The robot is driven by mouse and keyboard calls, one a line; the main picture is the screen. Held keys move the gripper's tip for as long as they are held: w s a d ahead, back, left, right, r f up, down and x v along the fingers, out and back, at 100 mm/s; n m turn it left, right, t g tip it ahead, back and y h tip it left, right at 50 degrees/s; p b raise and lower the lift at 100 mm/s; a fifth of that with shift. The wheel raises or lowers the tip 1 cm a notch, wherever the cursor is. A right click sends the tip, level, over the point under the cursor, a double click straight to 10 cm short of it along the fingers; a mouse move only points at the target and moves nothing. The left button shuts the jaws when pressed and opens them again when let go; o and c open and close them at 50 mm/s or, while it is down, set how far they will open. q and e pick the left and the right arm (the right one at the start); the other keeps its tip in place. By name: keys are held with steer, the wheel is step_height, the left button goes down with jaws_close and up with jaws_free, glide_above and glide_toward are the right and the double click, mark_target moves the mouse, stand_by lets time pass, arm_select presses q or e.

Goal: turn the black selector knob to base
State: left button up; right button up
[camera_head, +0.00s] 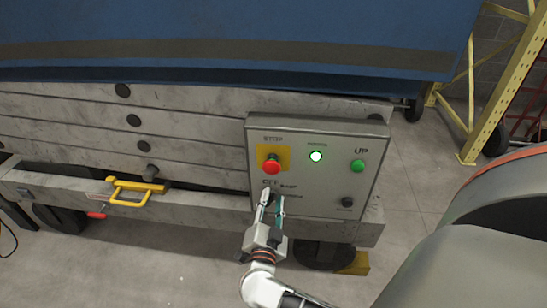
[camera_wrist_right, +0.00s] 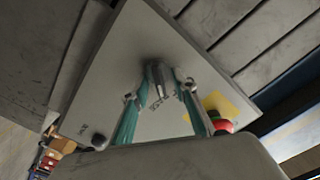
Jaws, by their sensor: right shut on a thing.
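The grey control box (camera_head: 318,185) faces me, and the black selector knob (camera_head: 270,192) sits at its lower left, below the red stop button. My right gripper (camera_head: 271,201) reaches up from below and is shut on the knob. In the right wrist view the knob (camera_wrist_right: 158,84) stands between the two teal-sided fingers. The fingers hide part of the knob and the small labels around it, so I cannot tell which mark it points at. My left gripper is not in view.
The red stop button (camera_head: 271,167) on its yellow plate is just above the fingers. A lit green lamp (camera_head: 316,156), a green button (camera_head: 358,166) and a black button (camera_head: 347,202) are on the same panel. A yellow handle (camera_head: 136,190) sticks out at the left.

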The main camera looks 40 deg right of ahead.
steer(key=shift+m, duration=0.5)
steer(key=shift+f, duration=0.1)
steer(key=o, duration=1.1)
steer(key=v, duration=1.2)
steer(key=shift+s, duration=0.1)
